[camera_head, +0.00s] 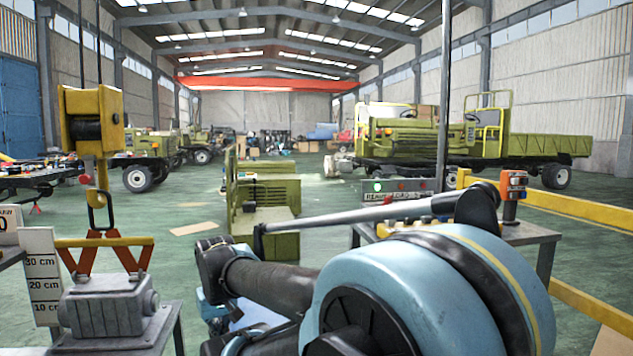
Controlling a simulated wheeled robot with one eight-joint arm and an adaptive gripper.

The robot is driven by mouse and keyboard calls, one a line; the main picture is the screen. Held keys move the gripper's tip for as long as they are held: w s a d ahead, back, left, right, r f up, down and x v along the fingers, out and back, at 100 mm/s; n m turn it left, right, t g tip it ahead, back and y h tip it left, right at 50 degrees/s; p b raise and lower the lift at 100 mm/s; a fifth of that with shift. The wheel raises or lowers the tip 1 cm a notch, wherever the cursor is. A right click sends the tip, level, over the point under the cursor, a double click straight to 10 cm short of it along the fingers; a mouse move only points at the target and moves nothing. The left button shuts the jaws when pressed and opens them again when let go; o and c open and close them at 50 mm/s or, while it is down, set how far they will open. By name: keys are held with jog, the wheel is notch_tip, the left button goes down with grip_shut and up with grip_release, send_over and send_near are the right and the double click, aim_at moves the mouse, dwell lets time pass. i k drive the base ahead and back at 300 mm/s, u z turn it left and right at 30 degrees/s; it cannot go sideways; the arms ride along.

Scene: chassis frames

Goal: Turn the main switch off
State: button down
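A grey panel (410,188) with a lit green lamp, a red lamp and lettering that begins "READY" stands right of centre, partly behind my arm. An orange-red control box (513,184) with a dark lower part stands to its right. Which of these carries the main switch, and its position, I cannot make out. My blue and black arm fills the lower middle, in front of the panel. No gripper fingers show clearly, so I cannot tell how far they are from the panel or box.
The control box stands on a grey table (528,232), with a yellow rail (590,303) beside it. Green floor is open between the left casting and the olive vehicle parts.

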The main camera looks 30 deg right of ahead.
aim_at(388, 200)
jog(key=z, duration=1.4)
jog(key=k, duration=1.05)
jog(key=z, duration=0.3)
jog(key=i, duration=1)
